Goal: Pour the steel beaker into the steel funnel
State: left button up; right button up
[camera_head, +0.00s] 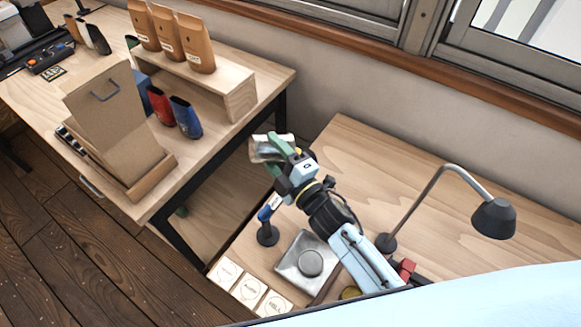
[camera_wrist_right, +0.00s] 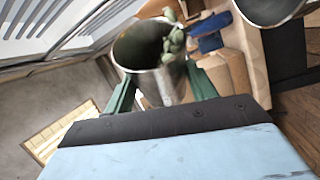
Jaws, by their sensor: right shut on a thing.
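My right gripper (camera_head: 277,147) is shut on the steel beaker (camera_head: 265,152), held in the air above the gap between the two tables. In the right wrist view the beaker (camera_wrist_right: 150,60) sits between the green fingers, with its open mouth showing. Pale green lumps (camera_wrist_right: 173,40) show at its rim; whether they are inside or leaving it is unclear. A curved steel piece (camera_wrist_right: 268,8), possibly the funnel, is cut off at the top right of that view, apart from the beaker. I cannot make out the funnel in the head view. My left gripper is not in view.
The right table holds a square steel scale (camera_head: 294,270), a blue-handled tool on a black stand (camera_head: 268,235), white cards (camera_head: 250,291) and a lamp (camera_head: 494,218). The left table holds a cardboard box (camera_head: 108,110), blue and red bags and a wooden shelf (camera_head: 240,93) with brown bags.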

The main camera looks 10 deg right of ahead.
jog(key=shift+d+r+m+t+b, duration=0.3)
jog(key=shift+d+m+t+b, duration=0.2)
jog(key=shift+m, duration=0.6)
dwell(2.4)
jog(key=shift+a, duration=0.1)
jog(key=n, duration=0.1)
jog(key=a+n+g+p, duration=0.1)
jog(key=n+p, duration=0.1)
jog(key=n, duration=0.1)
jog(key=shift+a+f+g, duration=0.25)
jog(key=shift+f+g, duration=0.05)
jog(key=shift+f, duration=0.25)
jog(key=shift+a+f+n+g+p, duration=0.15)
jog(key=shift+a+n+g+p, duration=0.1)
jog(key=shift+n+p, duration=0.3)
jog(key=shift+a+f+n+g+p, duration=0.15)
jog(key=shift+n+g+p, duration=0.15)
jog(key=shift+n, duration=0.35)
jog(key=shift+a+f+n+g+h+p, duration=0.15)
jog(key=shift+a+f+n+h+p, duration=0.2)
jog(key=shift+n, duration=0.2)
jog(key=shift+a+f+n+g+h+p, duration=0.1)
jog(key=shift+a+f+n+h+p, duration=0.15)
jog(key=shift+a+n, duration=0.25)
jog(key=a+f+n+g+h+p, duration=0.1)
jog(key=a+f+n+h+p, duration=0.2)
jog(key=n, duration=0.7)
jog(key=shift+s+a+f+h+p, duration=0.15)
jog(key=shift+a+f+h+p, duration=0.25)
jog(key=shift+a+f+h, duration=0.9)
